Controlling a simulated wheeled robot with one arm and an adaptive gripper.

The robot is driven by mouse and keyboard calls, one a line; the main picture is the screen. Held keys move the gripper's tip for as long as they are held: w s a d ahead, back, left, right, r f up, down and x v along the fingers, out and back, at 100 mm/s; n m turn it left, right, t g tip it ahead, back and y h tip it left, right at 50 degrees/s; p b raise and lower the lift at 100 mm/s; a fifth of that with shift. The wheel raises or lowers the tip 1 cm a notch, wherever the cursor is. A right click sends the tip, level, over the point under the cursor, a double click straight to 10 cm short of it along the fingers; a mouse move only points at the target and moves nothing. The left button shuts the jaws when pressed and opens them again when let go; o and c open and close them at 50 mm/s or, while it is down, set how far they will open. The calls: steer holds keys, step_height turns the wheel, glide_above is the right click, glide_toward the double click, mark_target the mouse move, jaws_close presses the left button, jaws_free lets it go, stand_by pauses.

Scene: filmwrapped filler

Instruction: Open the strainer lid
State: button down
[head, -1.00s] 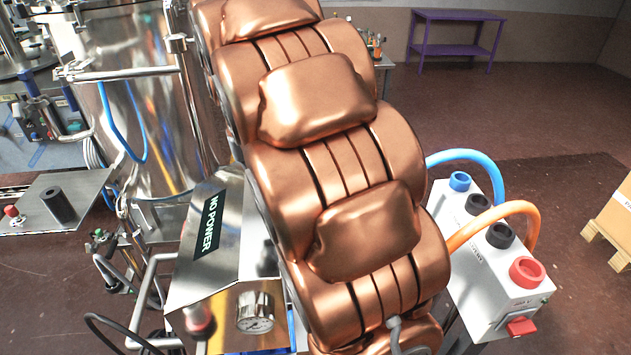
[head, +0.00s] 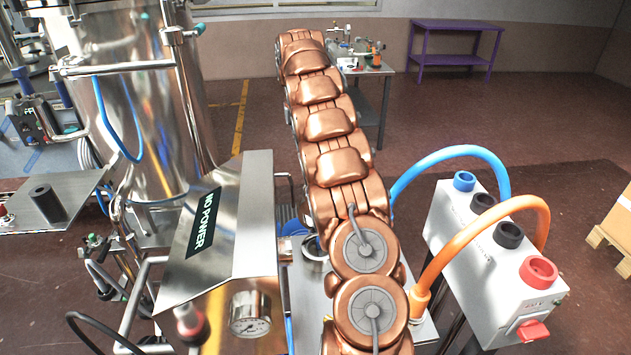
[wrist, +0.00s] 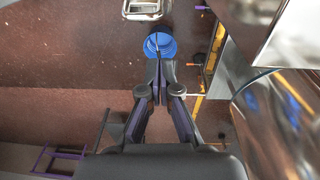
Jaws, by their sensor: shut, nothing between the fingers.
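A blue round piece (wrist: 160,46) with a thin dark line across it lies just beyond my fingertips in the wrist view. It may be part of the strainer, but I cannot tell the lid for certain. My gripper (wrist: 160,88) is shut and empty, its fingertips close to the blue piece; I cannot tell whether they touch. In the head view a blue piece (head: 294,228) shows beside my arm, next to a metal ring (head: 314,249) on a steel plate. My gripper is hidden in the head view.
A steel housing (head: 228,215) marked NO POWER, with a gauge (head: 250,313), stands left of my arm. A large shiny tank (head: 145,110) is behind it. A grey box (head: 490,255) with blue and orange hoses stands right. A metal frame (wrist: 143,15) lies beyond the blue piece.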

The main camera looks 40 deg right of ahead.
steer(key=d+f, duration=0.4)
steer(key=d, duration=0.1)
steer(key=shift+t, duration=0.3)
steer(key=shift+s+a+f+p, duration=0.15)
steer(key=shift+s+f+p, duration=0.3)
steer(key=shift+f, duration=1.05)
steer(key=shift+s+a+f+p, duration=0.2)
steer(key=shift+f+p, duration=0.4)
steer(key=shift+f, duration=0.9)
steer(key=shift+s+a+f+p, duration=0.2)
steer(key=shift+f+p, duration=0.35)
steer(key=shift+f, duration=0.95)
steer(key=shift+s+d+m, duration=0.1)
steer(key=shift+m, duration=0.2)
